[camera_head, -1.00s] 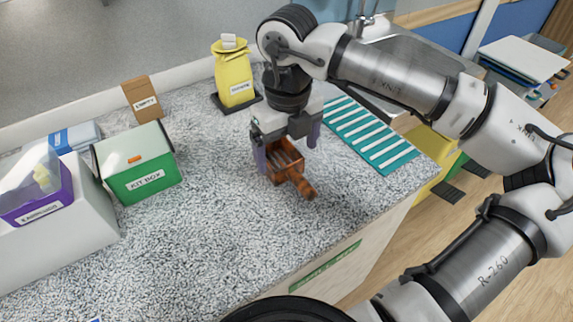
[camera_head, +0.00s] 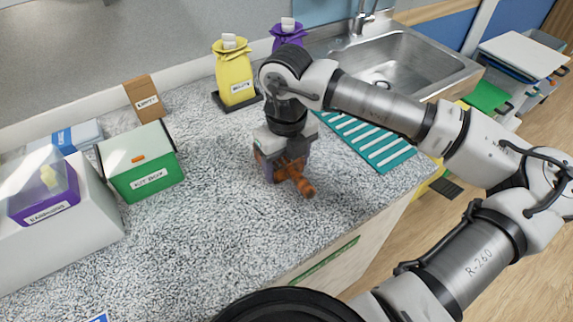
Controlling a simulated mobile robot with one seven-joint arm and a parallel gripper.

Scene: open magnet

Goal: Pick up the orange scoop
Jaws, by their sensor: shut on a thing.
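The orange-brown scoop (camera_head: 299,182) is on the speckled counter, near its right front edge. Its handle points toward the lower right. My gripper (camera_head: 284,170) points down over the scoop's bowl and is shut on it, with a finger on either side. The gripper body hides much of the bowl. Whether the scoop touches the counter or is slightly above it I cannot tell.
A green kit box (camera_head: 142,172) and a clear purple bin (camera_head: 45,190) stand at left. A brown carton (camera_head: 145,98), a yellow bag (camera_head: 234,75) and a purple bag (camera_head: 288,33) are behind. A teal striped mat (camera_head: 372,140) and sink (camera_head: 395,60) lie right. The counter's front middle is clear.

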